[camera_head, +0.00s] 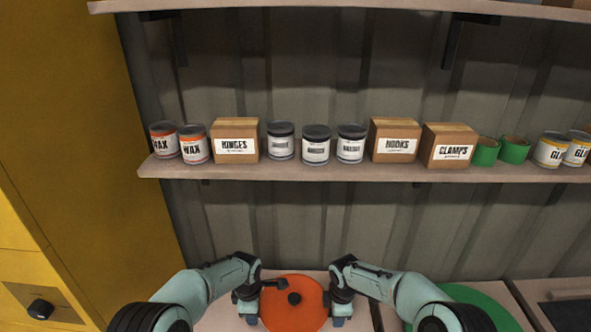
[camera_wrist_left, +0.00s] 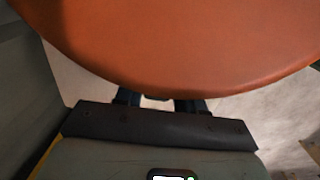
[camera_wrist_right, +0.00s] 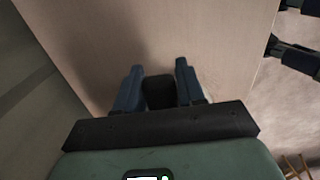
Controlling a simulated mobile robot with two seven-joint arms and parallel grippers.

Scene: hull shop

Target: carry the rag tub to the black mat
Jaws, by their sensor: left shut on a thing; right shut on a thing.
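The rag tub (camera_head: 306,317) appears from above as a round orange thing with a dark knob, at the bottom middle of the head view between my two grippers. My left gripper (camera_head: 249,308) is at its left side, shut on a dark part mostly hidden under the orange rim (camera_wrist_left: 180,70) in the left wrist view. My right gripper (camera_head: 339,309) is at its right side. The right wrist view shows its fingers shut on a dark block, seemingly a handle (camera_wrist_right: 158,92). A dark flat patch (camera_head: 568,314) at the bottom right corner looks like the black mat, partly cut off.
A green round thing (camera_head: 485,303) lies right of the tub, partly behind my right arm. A shelf (camera_head: 330,175) above holds cans, cartons and green pots. A yellow cabinet (camera_head: 75,120) stands at left. Pale surface (camera_head: 380,318) shows just right of the tub.

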